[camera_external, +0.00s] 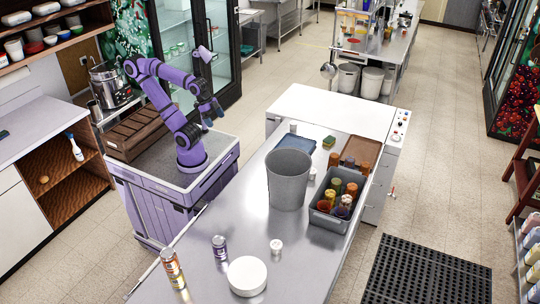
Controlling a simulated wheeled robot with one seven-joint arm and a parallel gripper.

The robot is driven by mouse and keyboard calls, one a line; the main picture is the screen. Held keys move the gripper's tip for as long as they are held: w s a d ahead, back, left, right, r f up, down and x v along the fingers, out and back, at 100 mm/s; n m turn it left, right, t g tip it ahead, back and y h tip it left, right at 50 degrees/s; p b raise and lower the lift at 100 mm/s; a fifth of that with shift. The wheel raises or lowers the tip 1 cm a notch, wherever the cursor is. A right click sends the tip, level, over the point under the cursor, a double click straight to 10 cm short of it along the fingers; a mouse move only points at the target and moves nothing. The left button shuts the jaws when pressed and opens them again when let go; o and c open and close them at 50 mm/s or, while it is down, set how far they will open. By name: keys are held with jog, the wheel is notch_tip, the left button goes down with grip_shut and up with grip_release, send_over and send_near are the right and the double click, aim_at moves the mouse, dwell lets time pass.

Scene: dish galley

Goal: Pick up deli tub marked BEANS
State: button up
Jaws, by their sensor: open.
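No label reading BEANS can be made out at this size, so I cannot tell which thing is the deli tub. Several small containers with orange, yellow, green and dark contents stand in a grey bin (326,224) on the steel counter (236,220). A small white tub (276,246) and a wide white round container (247,276) stand near the counter's front. My gripper (212,122) is open and empty, raised in the air left of the counter, well apart from these things.
A tall grey bucket (288,180) stands left of the grey bin. Two cans, one orange (173,268) and one dark (219,248), stand at the front left. A brown tray (361,152) and a green sponge (329,142) lie farther back. The counter's middle left is clear.

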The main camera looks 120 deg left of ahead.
jog(key=w+a+f+m+y, duration=0.1)
jog(key=w+a+f, duration=0.2)
jog(key=w+a, duration=0.35)
jog(key=w+a+f+m, duration=0.1)
jog(key=w+a+f, duration=0.1)
jog(key=w+a, duration=0.45)
jog(key=w+a+f+m+y, duration=0.25)
jog(key=w+a+f, duration=0.55)
jog(key=a+f, duration=0.4)
jog(key=m+g+y, duration=0.2)
jog(key=m+y, duration=0.7)
jog(key=m, duration=0.6)
send_near(292, 123)
jog(key=shift+a+f+m+y, duration=0.35)
jog(key=shift+f+m, duration=0.2)
jog(key=shift+m, duration=0.2)
jog(key=x, duration=1)
jog(key=shift+w+a, duration=0.1)
jog(key=shift+w, duration=0.35)
